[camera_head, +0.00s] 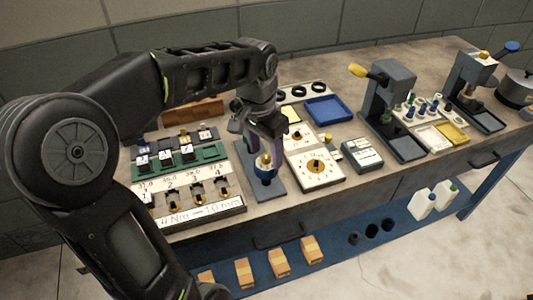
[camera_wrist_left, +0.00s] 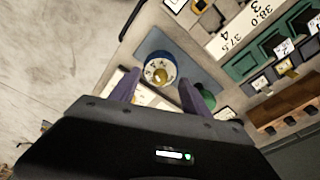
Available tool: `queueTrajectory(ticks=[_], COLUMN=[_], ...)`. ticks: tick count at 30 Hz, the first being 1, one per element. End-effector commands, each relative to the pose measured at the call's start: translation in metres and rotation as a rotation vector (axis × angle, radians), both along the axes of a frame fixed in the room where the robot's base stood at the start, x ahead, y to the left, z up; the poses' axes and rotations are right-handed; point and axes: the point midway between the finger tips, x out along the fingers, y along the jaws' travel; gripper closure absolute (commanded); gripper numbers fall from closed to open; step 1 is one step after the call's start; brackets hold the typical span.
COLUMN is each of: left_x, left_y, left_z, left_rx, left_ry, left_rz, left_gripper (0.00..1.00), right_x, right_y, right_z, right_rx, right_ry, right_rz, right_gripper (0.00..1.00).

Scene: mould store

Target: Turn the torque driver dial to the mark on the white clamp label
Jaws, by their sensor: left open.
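The torque driver (camera_head: 265,174) stands upright on a grey plate, with a blue body and a yellow top. In the left wrist view its dial (camera_wrist_left: 161,70) shows as a blue and white marked ring around a yellow knob. My left gripper (camera_head: 264,152) is open above it, pointing down, its purple fingers apart on either side of the dial. The dial's setting is too small to read. A white label strip (camera_head: 202,211) on the front of the numbered rack carries handwriting like "4 Nm – 10 mm". My right gripper is not in view.
Right of the driver is a white panel with a round dial (camera_head: 317,168), then a grey box (camera_head: 362,155) and a press (camera_head: 392,105). A green block rack (camera_head: 182,163) lies left. A blue tray (camera_head: 328,110) is behind. The bench's front edge is close.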

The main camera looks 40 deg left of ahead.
Motion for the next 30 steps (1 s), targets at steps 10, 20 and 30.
queueTrajectory(ticks=[10,20,30], left_x=[0.000,0.000,0.000], left_y=[0.000,0.000,0.000], left_z=[0.000,0.001,0.033], left_rx=[0.000,0.000,0.000], left_ry=[0.000,0.000,0.000], left_rz=[-0.001,-0.001,-0.001], left_gripper=[0.36,0.36,0.36], right_x=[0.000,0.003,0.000], right_y=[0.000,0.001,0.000], right_z=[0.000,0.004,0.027], right_rx=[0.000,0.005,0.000], right_ry=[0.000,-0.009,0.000], right_rz=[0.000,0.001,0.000], right_gripper=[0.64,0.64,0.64])
